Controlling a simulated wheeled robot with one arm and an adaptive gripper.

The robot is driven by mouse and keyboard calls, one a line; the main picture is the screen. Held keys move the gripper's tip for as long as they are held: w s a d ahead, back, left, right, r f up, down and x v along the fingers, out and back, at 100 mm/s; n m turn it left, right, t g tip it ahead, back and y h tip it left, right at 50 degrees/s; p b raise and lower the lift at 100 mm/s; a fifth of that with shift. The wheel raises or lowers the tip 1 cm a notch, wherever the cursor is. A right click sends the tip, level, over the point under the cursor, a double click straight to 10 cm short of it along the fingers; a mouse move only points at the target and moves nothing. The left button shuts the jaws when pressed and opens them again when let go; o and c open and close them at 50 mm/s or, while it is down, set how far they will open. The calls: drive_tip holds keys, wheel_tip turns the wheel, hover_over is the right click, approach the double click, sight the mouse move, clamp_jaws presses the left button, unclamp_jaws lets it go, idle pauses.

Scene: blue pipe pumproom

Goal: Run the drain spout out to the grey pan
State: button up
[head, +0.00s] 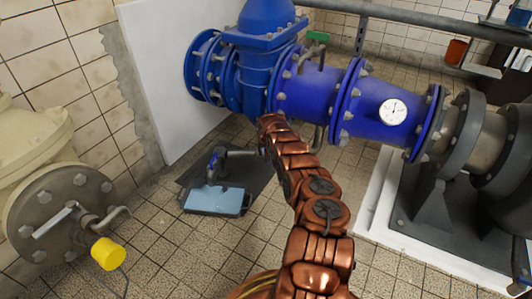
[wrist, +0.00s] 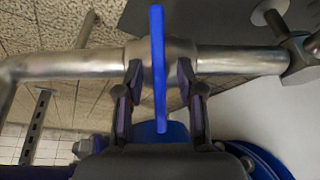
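The grey pan (head: 217,200) lies on the floor below the blue valve, with a pale blue surface inside its rim. A grey metal drain spout (head: 238,153) runs sideways just behind the pan; its right end is hidden behind my arm. In the wrist view, a metal pipe (wrist: 228,61) crosses the picture, with a flat blue tab (wrist: 158,65) standing across its thicker middle. My gripper (wrist: 161,85) is open, one finger on each side of the tab, with a visible gap on both sides. My arm hides the gripper in the head view.
A dark mat (head: 256,179) lies under the pan. The blue valve and pipe (head: 322,92) with a gauge stand above and right. A white panel (head: 165,70) is behind. A cream housing with a yellow cap (head: 108,253) stands at left. Tiled floor in front is clear.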

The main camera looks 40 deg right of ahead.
drive_tip(key=shift+f, duration=0.1)
idle(0.3)
clamp_jaws()
drive_tip(key=shift+w+n+g+h+p, duration=0.15)
drive_tip(key=shift+n+g+h+p, duration=0.15)
drive_tip(key=shift+n+p, duration=0.4)
drive_tip(key=shift+n, duration=0.5)
unclamp_jaws()
